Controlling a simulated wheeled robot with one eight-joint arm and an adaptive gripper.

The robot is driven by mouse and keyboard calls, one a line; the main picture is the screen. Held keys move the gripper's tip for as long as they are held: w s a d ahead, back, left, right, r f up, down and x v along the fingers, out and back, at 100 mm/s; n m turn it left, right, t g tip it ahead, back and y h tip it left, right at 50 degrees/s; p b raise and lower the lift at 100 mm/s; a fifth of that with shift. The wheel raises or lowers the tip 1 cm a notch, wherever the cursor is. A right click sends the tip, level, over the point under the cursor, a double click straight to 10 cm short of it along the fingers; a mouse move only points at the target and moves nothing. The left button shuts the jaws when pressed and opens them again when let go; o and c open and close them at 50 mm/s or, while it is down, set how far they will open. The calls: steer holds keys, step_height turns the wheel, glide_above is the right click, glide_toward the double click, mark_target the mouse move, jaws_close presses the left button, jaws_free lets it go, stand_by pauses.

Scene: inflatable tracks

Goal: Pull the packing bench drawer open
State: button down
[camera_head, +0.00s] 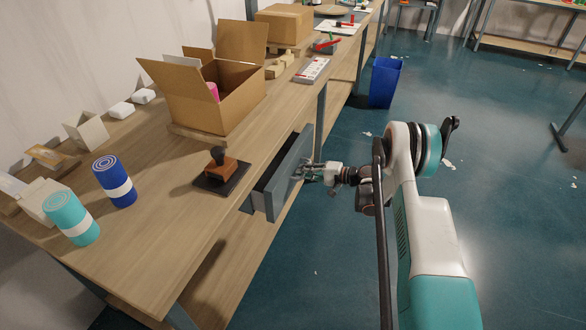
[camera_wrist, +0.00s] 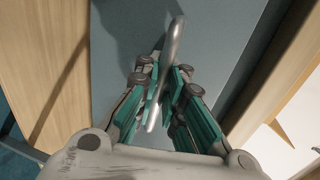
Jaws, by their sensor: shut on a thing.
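The packing bench drawer (camera_head: 285,173) has a grey-blue front and stands partly out from under the bench top, with a dark gap behind its front. In the wrist view the drawer front (camera_wrist: 218,50) fills the middle. Its metal bar handle (camera_wrist: 174,45) runs between my fingers. My gripper (camera_head: 312,172) is at the drawer front and shut on the handle; its teal fingers (camera_wrist: 163,88) lie on both sides of the bar. The packing bench (camera_head: 165,245) has a wooden top. The inside of the drawer is mostly hidden.
An open cardboard box (camera_head: 205,100), a stamp on a dark pad (camera_head: 220,170), a blue roll (camera_head: 114,181) and a teal roll (camera_head: 71,218) stand on the bench. A blue bin (camera_head: 384,83) stands on the floor beyond.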

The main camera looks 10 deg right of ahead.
steer(key=f+v, duration=0.2)
steer(key=v, duration=0.7)
steer(key=f+v, duration=0.2)
steer(key=v, duration=0.8)
steer(key=shift+s+d, duration=0.3)
steer(key=shift+d, duration=0.2)
steer(key=shift+r, duration=0.1)
steer(key=c, duration=1.7)
jaws_free()
steer(key=v, duration=1.2)
